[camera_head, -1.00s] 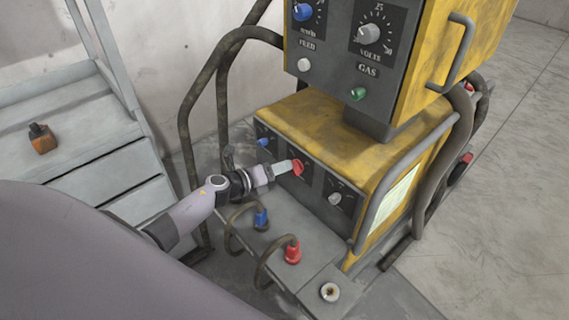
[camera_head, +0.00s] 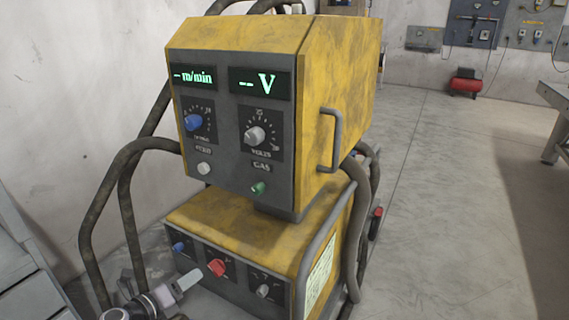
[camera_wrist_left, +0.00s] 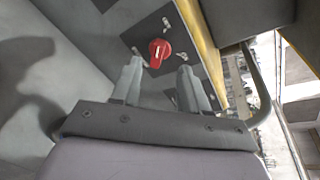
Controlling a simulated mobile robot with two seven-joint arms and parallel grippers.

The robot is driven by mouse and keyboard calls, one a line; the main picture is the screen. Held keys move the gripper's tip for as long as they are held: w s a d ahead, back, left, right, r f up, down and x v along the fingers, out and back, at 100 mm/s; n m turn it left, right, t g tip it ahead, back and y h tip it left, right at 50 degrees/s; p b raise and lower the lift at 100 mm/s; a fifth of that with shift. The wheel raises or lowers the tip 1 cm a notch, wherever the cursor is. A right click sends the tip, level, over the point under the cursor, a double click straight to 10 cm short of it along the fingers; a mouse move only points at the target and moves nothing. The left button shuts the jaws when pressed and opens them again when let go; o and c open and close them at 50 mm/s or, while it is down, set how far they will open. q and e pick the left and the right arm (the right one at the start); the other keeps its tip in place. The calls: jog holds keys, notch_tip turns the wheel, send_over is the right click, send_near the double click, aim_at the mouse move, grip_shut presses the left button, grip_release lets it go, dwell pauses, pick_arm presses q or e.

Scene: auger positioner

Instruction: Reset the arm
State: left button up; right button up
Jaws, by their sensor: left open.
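My left gripper (camera_head: 182,284) is at the lower left of the head view, in front of the lower front panel of a yellow welding machine (camera_head: 225,215). Its fingers point at a red knob (camera_head: 217,268) on that panel. In the left wrist view the gripper (camera_wrist_left: 160,78) is open and empty. The red knob (camera_wrist_left: 159,53) shows beyond and between the two fingertips, apart from them, with a pale mark on its face. My right gripper is not in view.
The upper unit (camera_head: 240,130) has lit m/min and V displays, a blue knob (camera_head: 194,122), a grey knob (camera_head: 254,136) and a green knob (camera_head: 258,188). Thick cables (camera_head: 120,190) loop on the left. Open floor (camera_head: 440,210) lies right, with a bench (camera_head: 555,115) beyond.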

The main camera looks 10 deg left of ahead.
pick_arm(q)
jog(key=s+d+r+n+g+y+p, duration=0.1)
jog(key=s+d+n+p, duration=0.4)
jog(key=s+n, duration=0.7)
jog(key=s+d+r+n+g+y+p, duration=0.1)
jog(key=s+d+n+p, duration=0.4)
jog(key=s+n, duration=0.7)
notch_tip(320, 180, up, 2)
jog(key=d+n+g, duration=0.1)
jog(key=d+n, duration=0.1)
jog(key=n, duration=0.2)
jog(key=shift+s+d+g+y, duration=0.3)
jog(key=shift+s+d, duration=0.05)
jog(key=shift+s, duration=0.05)
jog(key=shift+r, duration=0.1)
